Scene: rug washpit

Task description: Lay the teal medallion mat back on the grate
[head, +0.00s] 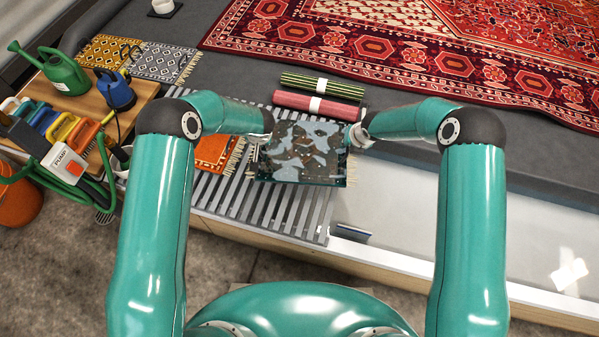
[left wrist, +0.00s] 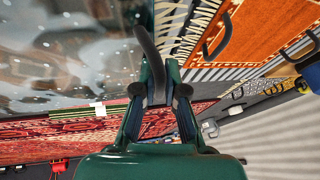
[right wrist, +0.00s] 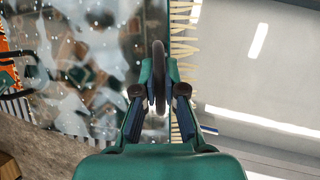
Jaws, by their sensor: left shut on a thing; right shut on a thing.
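The teal medallion mat (head: 300,152) is stretched level between my two grippers, with pale, wet-looking patches over its pattern and cream fringe at its ends. It appears above the right part of the grey slatted grate (head: 285,212); the gap is hard to judge. My left gripper (head: 265,138) is shut on a dark loop (left wrist: 150,60) at the mat's left end. My right gripper (head: 352,137) is shut on another dark loop (right wrist: 159,78) at its right end. The mat also fills the left of the left wrist view (left wrist: 60,50) and the right wrist view (right wrist: 85,60).
An orange mat with dark handles (head: 212,152) lies on the grate left of the held mat. Rolled green (head: 322,85) and red (head: 318,104) mats lie behind. A pale basin (head: 430,205) is at right. A wooden board with watering can (head: 62,72) stands left.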

